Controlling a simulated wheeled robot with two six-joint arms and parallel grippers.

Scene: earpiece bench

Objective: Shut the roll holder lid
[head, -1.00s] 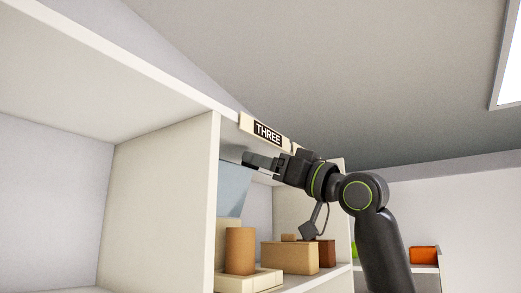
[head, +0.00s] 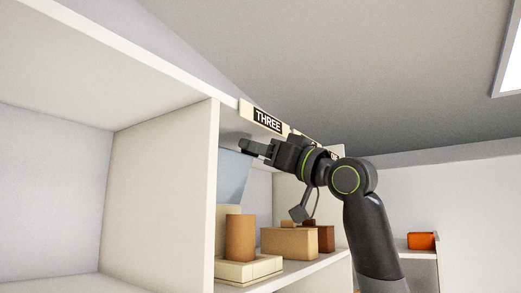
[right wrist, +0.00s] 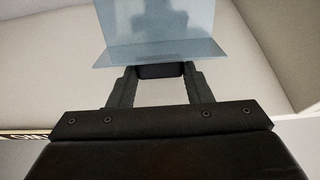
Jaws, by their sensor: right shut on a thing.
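A pale blue see-through panel, which looks like the roll holder lid (head: 232,178), hangs under the shelf top in the right-hand bay. In the right wrist view the lid (right wrist: 160,20) has an upright face and a lip bent toward me. My right gripper (head: 252,149) is at the top of the bay beside the lid. In the right wrist view its fingers (right wrist: 160,86) are shut on a dark bar (right wrist: 160,71) right under the lip, apparently the lid's handle. No separate holder body or roll can be made out. My left gripper is out of view.
A "THREE" label (head: 268,120) is on the shelf's top edge, just above my right gripper. Below are a brown cylinder (head: 240,238) on a cream box (head: 246,270) and a tan box (head: 289,242). A white divider (head: 165,195) stands to the left; the bay beyond looks empty.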

